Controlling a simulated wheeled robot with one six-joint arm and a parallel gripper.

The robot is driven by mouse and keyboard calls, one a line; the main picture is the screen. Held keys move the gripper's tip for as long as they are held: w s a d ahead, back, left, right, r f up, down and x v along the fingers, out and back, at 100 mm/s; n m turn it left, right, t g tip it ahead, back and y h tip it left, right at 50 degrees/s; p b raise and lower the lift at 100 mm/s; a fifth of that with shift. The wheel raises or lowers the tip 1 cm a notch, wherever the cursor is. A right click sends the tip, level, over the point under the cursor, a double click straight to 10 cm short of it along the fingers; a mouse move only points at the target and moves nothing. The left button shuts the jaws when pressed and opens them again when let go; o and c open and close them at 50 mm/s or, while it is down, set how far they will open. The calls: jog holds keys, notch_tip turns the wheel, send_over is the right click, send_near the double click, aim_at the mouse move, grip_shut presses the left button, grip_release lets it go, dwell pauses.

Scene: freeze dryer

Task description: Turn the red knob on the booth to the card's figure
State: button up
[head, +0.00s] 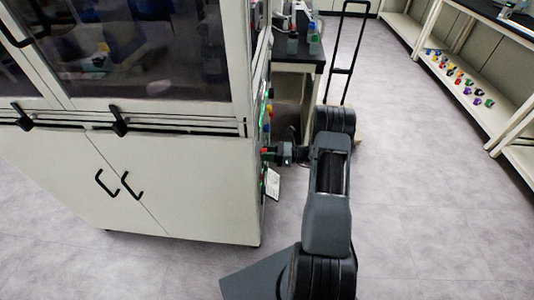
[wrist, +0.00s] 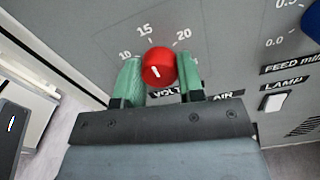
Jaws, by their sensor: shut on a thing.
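The red knob (wrist: 158,67) is on the booth's grey panel in the wrist view, with a short white mark on its face. Figures 10, 15 and 20 are printed around it. The mark slants up and slightly left, roughly toward 15; its exact reading is unclear. My gripper (wrist: 159,80) has its green fingers on either side of the knob, shut on it. In the head view my gripper (head: 272,154) reaches the booth's (head: 185,180) right side. A white card (head: 273,183) hangs there below it; its figure is too small to read.
A blue knob (wrist: 312,20) and a white lamp switch (wrist: 272,102) are on the same panel. A dark bench (head: 298,52) and a black-handled cart (head: 342,70) stand behind my arm. Open floor (head: 430,200) lies to the right, before shelves with colourful items.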

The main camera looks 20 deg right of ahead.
jog(key=o, duration=0.9)
jog(key=shift+d, duration=0.15)
jog(key=v, duration=1.3)
jog(key=shift+s+d, duration=0.2)
jog(key=shift+s, duration=0.05)
